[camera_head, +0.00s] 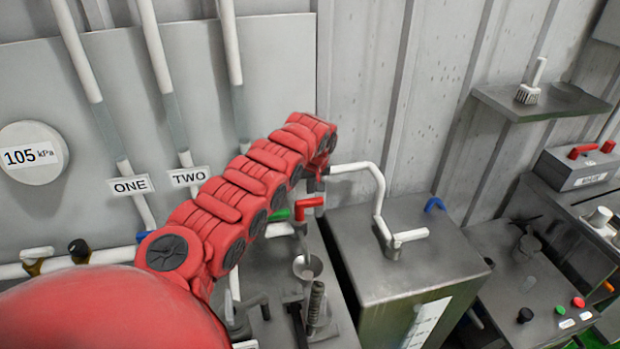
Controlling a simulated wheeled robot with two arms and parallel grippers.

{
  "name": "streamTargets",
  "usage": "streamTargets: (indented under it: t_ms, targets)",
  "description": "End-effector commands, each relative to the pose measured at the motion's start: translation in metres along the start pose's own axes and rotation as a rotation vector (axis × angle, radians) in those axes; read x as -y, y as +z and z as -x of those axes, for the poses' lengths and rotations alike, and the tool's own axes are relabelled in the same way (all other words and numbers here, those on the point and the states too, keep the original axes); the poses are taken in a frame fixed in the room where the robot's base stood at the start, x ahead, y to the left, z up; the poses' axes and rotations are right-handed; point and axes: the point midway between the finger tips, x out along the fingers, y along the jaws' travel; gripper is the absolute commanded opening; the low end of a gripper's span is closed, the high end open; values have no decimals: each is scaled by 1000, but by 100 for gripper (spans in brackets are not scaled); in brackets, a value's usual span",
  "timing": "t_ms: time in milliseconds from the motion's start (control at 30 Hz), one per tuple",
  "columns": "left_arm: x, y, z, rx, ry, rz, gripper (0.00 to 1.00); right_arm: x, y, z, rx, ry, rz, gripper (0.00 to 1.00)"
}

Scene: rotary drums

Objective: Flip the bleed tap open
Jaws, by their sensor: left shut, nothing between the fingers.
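My left arm reaches in from the lower left, its red links arching toward the middle. My left gripper (319,180) is small and dark at the arm's far end, shut and empty, partly hidden by the last link. Just below it is a small red lever (309,204) on the pipework, above a small metal funnel (307,267); this looks like the bleed tap, but no label on it can be read. The fingertips are close to the lever; I cannot tell whether they touch. My right gripper is out of view.
A green handle (280,215) sits left of the red lever, partly behind my arm. A metal tank (400,275) with a white pipe and white lever (411,236) stands to the right. A gauge (33,153) reads 105 kPa. A shelf holds a brush (530,88).

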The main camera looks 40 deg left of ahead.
Motion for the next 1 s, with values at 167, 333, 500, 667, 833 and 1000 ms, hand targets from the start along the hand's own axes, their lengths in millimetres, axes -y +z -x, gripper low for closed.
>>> streamTargets:
  t_ms: [167,333,500,667,833,1000]
  targets:
    - [1,10,8,-1,-2,2,0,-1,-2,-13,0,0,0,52]
    - [0,18,8,-2,0,1,0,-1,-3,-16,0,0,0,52]
    - [0,20,8,-2,0,2,0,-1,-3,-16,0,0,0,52]
    - [0,20,8,-2,0,2,0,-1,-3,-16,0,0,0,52]
    - [0,19,6,-1,3,-4,0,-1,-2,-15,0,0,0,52]
    - [2,10,2,3,18,-41,0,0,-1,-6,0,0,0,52]
